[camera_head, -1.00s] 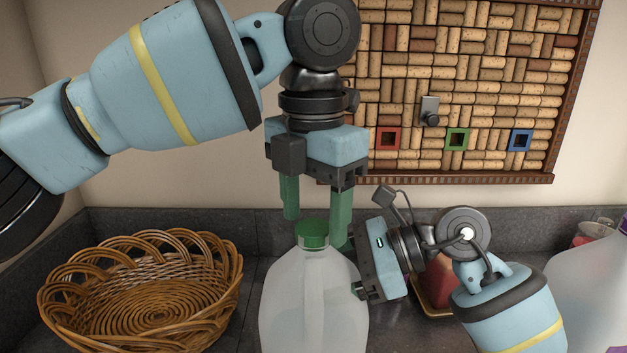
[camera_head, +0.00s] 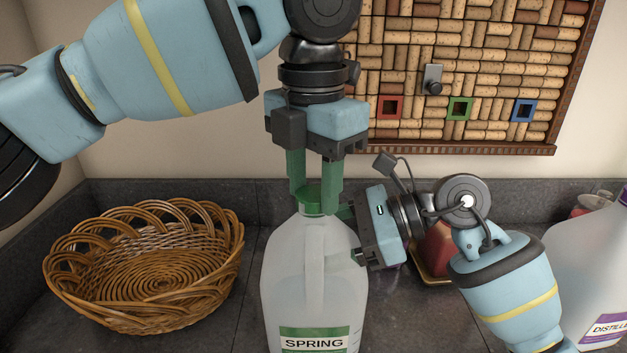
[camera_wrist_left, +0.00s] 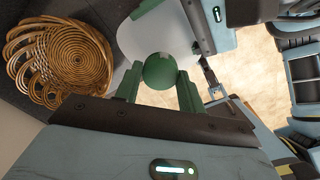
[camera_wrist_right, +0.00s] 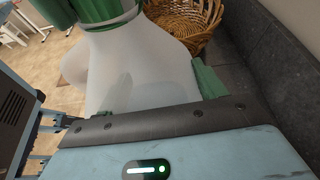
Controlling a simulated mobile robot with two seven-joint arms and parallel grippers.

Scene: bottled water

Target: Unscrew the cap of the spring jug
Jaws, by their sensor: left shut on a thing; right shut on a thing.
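The spring jug (camera_head: 314,280) stands upright on the counter, a translucent white jug with a green SPRING label (camera_head: 315,341). Its green cap (camera_head: 311,207) is on the neck; the cap also shows in the left wrist view (camera_wrist_left: 160,71). My left gripper (camera_head: 315,197) points straight down from above, its green fingers shut on the cap from both sides. My right gripper (camera_wrist_right: 160,98) comes from the right and is shut on the upper body of the jug, just below the neck. In the head view its far finger is hidden behind the jug.
A wicker basket (camera_head: 150,262) sits on the counter to the left. A second jug with a purple DISTILLED label (camera_head: 607,328) stands at the far right. A reddish item in a small tray (camera_head: 436,280) is behind my right arm. A cork board (camera_head: 480,75) hangs on the wall.

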